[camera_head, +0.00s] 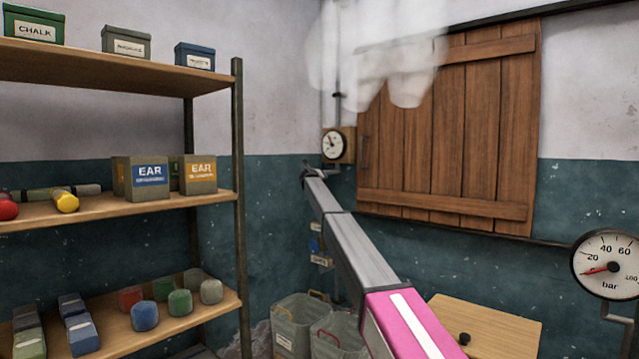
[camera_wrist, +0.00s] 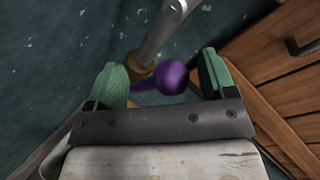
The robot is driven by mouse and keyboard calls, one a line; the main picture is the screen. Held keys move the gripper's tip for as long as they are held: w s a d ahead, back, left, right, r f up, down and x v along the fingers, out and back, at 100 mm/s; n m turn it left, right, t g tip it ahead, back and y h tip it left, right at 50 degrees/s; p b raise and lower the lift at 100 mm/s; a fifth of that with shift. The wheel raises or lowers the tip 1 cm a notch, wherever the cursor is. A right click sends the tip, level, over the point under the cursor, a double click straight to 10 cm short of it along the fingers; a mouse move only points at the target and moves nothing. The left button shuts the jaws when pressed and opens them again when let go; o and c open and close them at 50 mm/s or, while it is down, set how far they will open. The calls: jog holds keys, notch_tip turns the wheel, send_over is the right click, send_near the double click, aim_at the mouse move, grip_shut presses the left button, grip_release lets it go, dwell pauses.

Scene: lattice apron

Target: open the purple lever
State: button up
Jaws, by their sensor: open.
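The purple lever (camera_wrist: 173,78) shows in the wrist view as a round knob on a short purple stem. The stem points left toward a brass-coloured fitting on a grey metal pipe (camera_wrist: 160,35). My gripper (camera_wrist: 162,72) is open, with one green finger on each side of the lever. The knob is nearer the right finger, with a gap between them. The stem's end is close to the left finger; I cannot tell whether they touch.
A wooden shutter (camera_head: 450,130) covers part of the wall. A shelf unit (camera_head: 110,76) with boxes stands left. A long grey and pink beam (camera_head: 350,250) crosses the middle. Bins (camera_head: 295,325) and a wooden cabinet (camera_head: 490,330) are low in front; a gauge (camera_head: 605,265) is at right.

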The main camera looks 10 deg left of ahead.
jog(key=v, duration=0.8)
jog(key=shift+s, duration=0.2)
jog(key=shift+d, duration=0.1)
